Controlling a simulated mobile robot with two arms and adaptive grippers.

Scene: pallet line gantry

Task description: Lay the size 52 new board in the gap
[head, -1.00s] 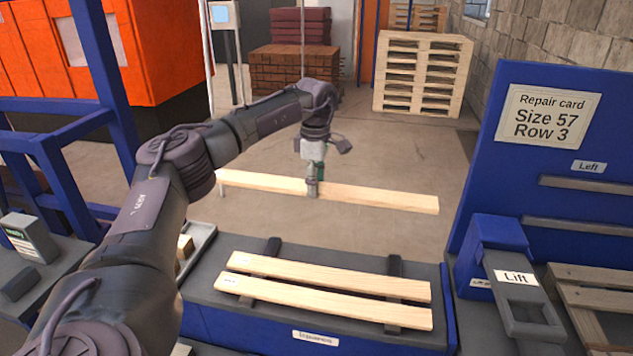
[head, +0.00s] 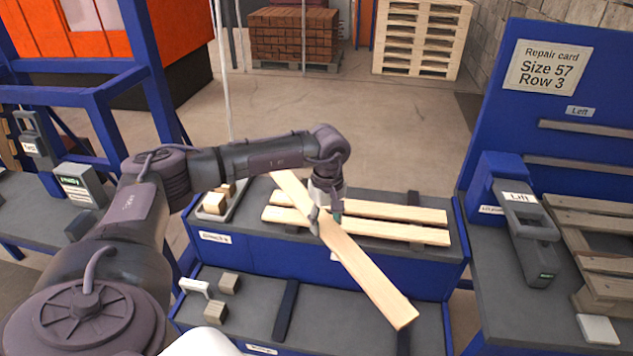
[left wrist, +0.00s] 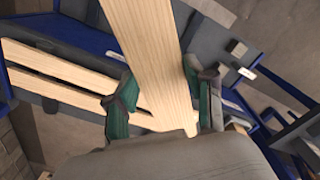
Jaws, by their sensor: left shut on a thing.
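My left gripper (head: 326,220) is shut on a long pale new board (head: 368,274). The board is held above the blue and grey rack, running diagonally from back left to front right. In the left wrist view the green-padded fingers (left wrist: 160,98) sit on both sides of the board (left wrist: 153,45). No size mark on it is readable. The repair card (head: 546,69) reads "Size 57, Row 3", not 52. A pallet (head: 600,225) with spaced slats lies on the right bench, cut off by the picture edge. My right gripper is not in view.
Two more pale boards (head: 400,232) lie on the rack's upper shelf, partly behind the held board. A tray with wooden blocks (head: 214,203) is left of them. A lift control (head: 527,225) and a blue panel (head: 560,130) stand at the right. Small blocks (head: 229,283) lie on the lower shelf.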

